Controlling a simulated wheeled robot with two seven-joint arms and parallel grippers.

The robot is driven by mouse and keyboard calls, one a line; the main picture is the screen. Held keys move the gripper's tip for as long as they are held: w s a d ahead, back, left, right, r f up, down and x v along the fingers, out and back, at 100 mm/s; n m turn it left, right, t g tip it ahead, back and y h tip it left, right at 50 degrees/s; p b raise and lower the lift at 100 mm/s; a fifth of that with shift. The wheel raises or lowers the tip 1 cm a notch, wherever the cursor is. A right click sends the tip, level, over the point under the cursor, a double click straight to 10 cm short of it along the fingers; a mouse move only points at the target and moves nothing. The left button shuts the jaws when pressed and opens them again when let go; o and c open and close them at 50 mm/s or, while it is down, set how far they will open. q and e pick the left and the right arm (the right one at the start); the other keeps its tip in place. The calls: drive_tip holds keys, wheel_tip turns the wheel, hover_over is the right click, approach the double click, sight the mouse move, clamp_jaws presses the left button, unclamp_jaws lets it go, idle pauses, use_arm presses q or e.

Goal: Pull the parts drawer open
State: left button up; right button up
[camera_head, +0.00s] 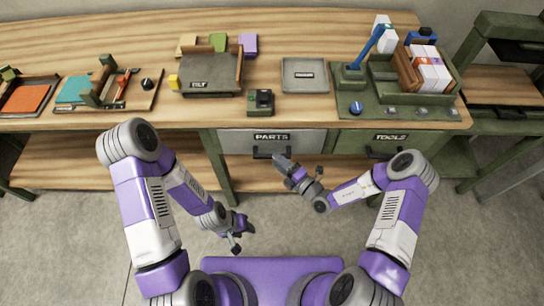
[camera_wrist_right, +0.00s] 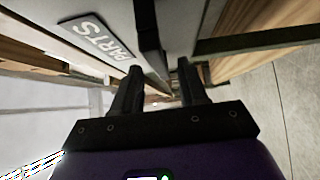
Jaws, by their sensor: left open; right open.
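The parts drawer (camera_head: 308,142) has a pale grey front under the tabletop, with a dark PARTS label and a dark bar handle (camera_head: 262,154). Its front looks level with the cabinet. In the right wrist view its label (camera_wrist_right: 97,38) is at upper left and its handle (camera_wrist_right: 148,38) runs down towards the fingers. My right gripper (camera_head: 283,165) is open just in front of the handle; the handle's lower end appears between the fingertips (camera_wrist_right: 160,68), contact unclear. My left gripper (camera_head: 238,238) is open and empty, low over the floor.
The green tools drawer (camera_head: 376,141) is to the right of the parts drawer. The wooden tabletop (camera_head: 330,40) above holds a grey tray (camera_head: 210,85), a flat grey plate (camera_head: 305,75) and a green organiser (camera_head: 388,100). The floor (camera_head: 75,210) before the bench is clear.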

sight(262, 143)
drive_tip(key=shift+b+x, duration=0.3)
drive_tip(key=shift+x, duration=1.6)
clamp_jaws()
